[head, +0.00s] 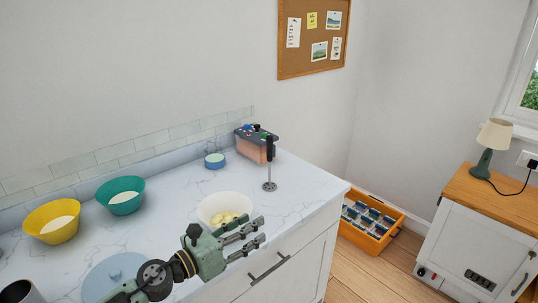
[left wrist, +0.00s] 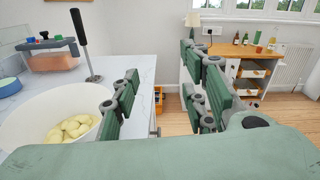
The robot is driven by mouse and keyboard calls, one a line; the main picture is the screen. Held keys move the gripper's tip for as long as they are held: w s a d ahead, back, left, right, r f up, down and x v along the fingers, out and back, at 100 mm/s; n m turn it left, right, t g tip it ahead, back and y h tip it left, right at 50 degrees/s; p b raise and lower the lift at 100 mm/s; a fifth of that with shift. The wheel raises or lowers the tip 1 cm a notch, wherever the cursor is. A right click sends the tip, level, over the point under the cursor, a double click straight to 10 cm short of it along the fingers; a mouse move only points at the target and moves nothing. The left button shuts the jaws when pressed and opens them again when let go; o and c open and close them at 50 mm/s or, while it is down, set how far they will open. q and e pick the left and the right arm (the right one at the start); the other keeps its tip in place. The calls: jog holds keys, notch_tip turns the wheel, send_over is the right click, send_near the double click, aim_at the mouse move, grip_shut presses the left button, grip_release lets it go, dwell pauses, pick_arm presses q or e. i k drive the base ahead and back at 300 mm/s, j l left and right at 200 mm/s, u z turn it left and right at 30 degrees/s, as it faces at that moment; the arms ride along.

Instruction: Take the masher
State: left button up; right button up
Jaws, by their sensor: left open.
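The masher (head: 269,163) stands upright on the marble counter, its black handle up and its round metal head down, behind the white bowl. It also shows in the left wrist view (left wrist: 82,40), at the upper left, beyond the bowl. My left gripper (head: 255,232) is open and empty at the counter's front edge, just right of the white bowl (head: 224,201) that holds yellow potatoes. The masher is apart from the gripper, farther back. In the left wrist view, the open fingers (left wrist: 160,98) have nothing between them. My right gripper is not in view.
A container with coloured knobs (head: 257,146) stands behind the masher. A blue round tub (head: 214,160), a teal bowl (head: 121,196) and a yellow bowl (head: 53,220) stand along the wall. The counter right of the masher is clear. An orange crate (head: 365,237) is on the floor.

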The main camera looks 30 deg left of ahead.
aim_at(270, 186)
jog(key=i+j, duration=0.85)
jog(key=i, duration=0.1)
